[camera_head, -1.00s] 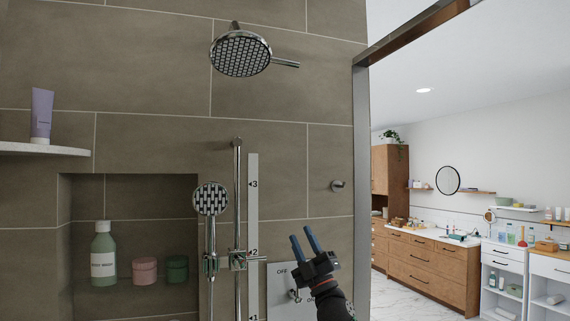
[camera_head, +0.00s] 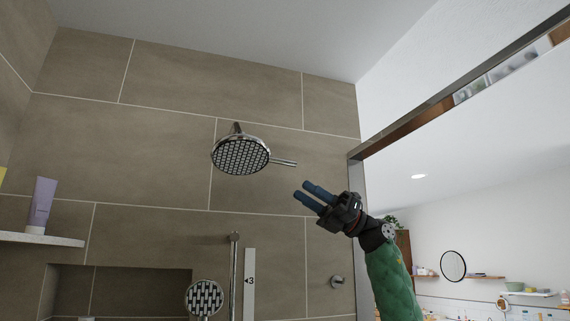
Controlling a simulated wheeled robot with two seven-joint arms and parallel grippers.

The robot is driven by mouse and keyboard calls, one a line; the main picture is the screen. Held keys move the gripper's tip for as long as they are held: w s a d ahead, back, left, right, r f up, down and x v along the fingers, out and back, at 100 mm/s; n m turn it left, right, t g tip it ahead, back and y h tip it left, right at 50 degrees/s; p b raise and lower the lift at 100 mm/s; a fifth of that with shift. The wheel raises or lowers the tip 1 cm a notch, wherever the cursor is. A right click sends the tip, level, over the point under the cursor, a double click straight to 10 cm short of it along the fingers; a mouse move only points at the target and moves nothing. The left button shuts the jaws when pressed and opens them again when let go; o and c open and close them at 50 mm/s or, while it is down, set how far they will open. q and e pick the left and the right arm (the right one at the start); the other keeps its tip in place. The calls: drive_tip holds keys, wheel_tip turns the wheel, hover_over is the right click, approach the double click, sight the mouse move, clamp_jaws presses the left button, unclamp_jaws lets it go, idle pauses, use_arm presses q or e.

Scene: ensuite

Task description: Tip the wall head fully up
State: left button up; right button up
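The wall head (camera_head: 241,156) is a round chrome shower head with a dark grid face, on a short arm from the tiled wall. Its face shows to me, tilted downward and outward. A short chrome lever (camera_head: 283,162) sticks out from its right side. My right gripper (camera_head: 303,190) is raised below and to the right of that lever, apart from it. Its two blue fingers point up and left with a small gap and nothing between them. My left gripper is out of view.
A hand shower (camera_head: 204,298) hangs beside a chrome rail (camera_head: 233,275) and a numbered strip (camera_head: 249,283) below. A shelf (camera_head: 40,239) with a purple tube (camera_head: 41,204) is at left. A metal door frame (camera_head: 420,117) stands right. The wall around the head is clear.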

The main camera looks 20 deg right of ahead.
sight(285, 162)
drive_tip(key=shift+n+h, duration=0.5)
drive_tip(key=shift+h, duration=0.2)
drive_tip(key=a+r+p, duration=0.1)
drive_tip(key=r, duration=0.1)
drive_tip(key=s+a+r+p, duration=0.1)
drive_tip(key=a+r, duration=0.1)
drive_tip(key=s+a+r+p, duration=0.1)
drive_tip(key=a+r, duration=0.1)
drive_tip(key=shift+a+r, duration=0.1)
drive_tip(key=shift+a, duration=0.05)
drive_tip(key=shift+w+a+r+p, duration=0.1)
drive_tip(key=shift+a+r+p, duration=0.05)
drive_tip(key=shift+a+p, duration=0.4)
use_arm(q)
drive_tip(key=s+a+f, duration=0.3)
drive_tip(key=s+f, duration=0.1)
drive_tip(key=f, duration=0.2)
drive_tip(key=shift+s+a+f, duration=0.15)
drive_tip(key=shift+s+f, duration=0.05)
use_arm(e)
clamp_jaws()
